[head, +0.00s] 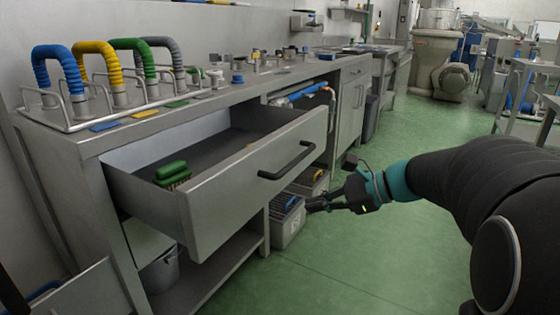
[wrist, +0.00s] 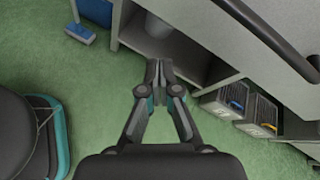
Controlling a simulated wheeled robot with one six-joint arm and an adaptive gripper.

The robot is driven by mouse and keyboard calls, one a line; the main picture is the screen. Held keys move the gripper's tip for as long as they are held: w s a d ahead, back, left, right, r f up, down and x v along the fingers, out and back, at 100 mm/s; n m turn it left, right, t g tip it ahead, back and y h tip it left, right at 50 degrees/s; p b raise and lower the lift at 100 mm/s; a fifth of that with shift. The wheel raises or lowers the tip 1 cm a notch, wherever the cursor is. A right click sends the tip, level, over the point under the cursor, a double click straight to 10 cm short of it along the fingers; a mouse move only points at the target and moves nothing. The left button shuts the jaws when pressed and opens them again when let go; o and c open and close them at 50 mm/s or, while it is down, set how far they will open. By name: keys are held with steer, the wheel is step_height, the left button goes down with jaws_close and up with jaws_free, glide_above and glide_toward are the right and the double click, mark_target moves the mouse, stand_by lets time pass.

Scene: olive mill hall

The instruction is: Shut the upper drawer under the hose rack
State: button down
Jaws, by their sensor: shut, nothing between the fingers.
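The upper drawer (head: 254,175) under the hose rack (head: 115,108) is pulled well out of the grey bench. Its front faces right and carries a dark bar handle (head: 287,161). A green brush (head: 172,175) lies inside the drawer near its front left corner. My gripper (head: 312,204) is shut and empty, low and to the right of the drawer front, apart from it. In the wrist view my gripper (wrist: 158,72) points at the floor beside the bench, and the drawer's handle (wrist: 265,38) crosses the upper right.
Grey crates (head: 289,222) with brushes stand low under the bench, behind my gripper. A bucket (head: 160,270) sits on the lower shelf. Blue, yellow, green and grey hoses loop over the rack. The green floor (head: 340,265) in front of the bench is clear.

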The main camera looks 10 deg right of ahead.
mark_target(296, 153)
steer(key=w+d+r+m+t+y+b, duration=0.1)
steer(key=w+d+r+m+t+y, duration=0.2)
steer(key=w+d+m+t, duration=0.6)
steer(key=w+a+g, duration=0.1)
steer(key=w+a, duration=0.1)
steer(key=w, duration=0.1)
steer(key=w+a+n+g, duration=0.1)
steer(key=w+a, duration=0.2)
steer(key=w+a+g+b, duration=0.1)
steer(key=w+a, duration=0.2)
steer(key=shift+w+f, duration=0.1)
steer(key=shift+f, duration=0.15)
steer(key=shift+w, duration=0.1)
